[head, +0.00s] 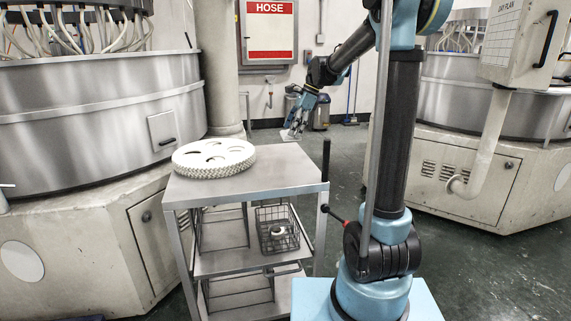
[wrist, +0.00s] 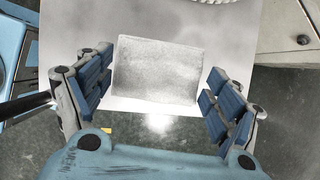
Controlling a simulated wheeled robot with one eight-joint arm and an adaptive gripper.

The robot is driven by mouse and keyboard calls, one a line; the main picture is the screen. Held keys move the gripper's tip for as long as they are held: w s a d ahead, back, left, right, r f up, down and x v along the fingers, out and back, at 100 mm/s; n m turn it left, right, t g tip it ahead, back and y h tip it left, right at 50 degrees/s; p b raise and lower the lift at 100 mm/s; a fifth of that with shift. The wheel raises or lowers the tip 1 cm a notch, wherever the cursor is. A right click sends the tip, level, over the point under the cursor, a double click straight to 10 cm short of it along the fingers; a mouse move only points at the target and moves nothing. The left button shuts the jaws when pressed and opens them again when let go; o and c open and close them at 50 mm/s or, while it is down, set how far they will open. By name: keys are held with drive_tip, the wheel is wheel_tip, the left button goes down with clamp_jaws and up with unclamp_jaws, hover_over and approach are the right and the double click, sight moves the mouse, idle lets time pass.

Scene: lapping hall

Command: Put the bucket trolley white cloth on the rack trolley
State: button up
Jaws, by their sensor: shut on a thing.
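The white cloth (wrist: 157,68) is a pale, flat rectangle between the fingers of my gripper (wrist: 158,98) in the wrist view. In the head view, my gripper (head: 296,121) holds the cloth (head: 290,135) at the far right corner of the rack trolley (head: 275,176). The trolley's grey top also shows behind the cloth in the wrist view (wrist: 75,25). My gripper is shut on the cloth. I cannot tell how high the cloth is above the top. The bucket trolley is not clearly identifiable.
A white perforated disc (head: 213,158) lies on the left of the trolley top. A wire basket (head: 278,228) with a small ring stands on the shelf below. An upright black handle (head: 326,160) is at the right edge. The right part of the top is bare.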

sight(288, 161)
drive_tip(key=shift+s+a+f, duration=0.1)
drive_tip(key=shift+f, duration=0.2)
wheel_tip(288, 161, down, 9)
drive_tip(key=shift+f, duration=0.2)
drive_tip(key=o, duration=0.9)
drive_tip(key=shift+r, duration=0.15)
drive_tip(key=v, duration=1.2)
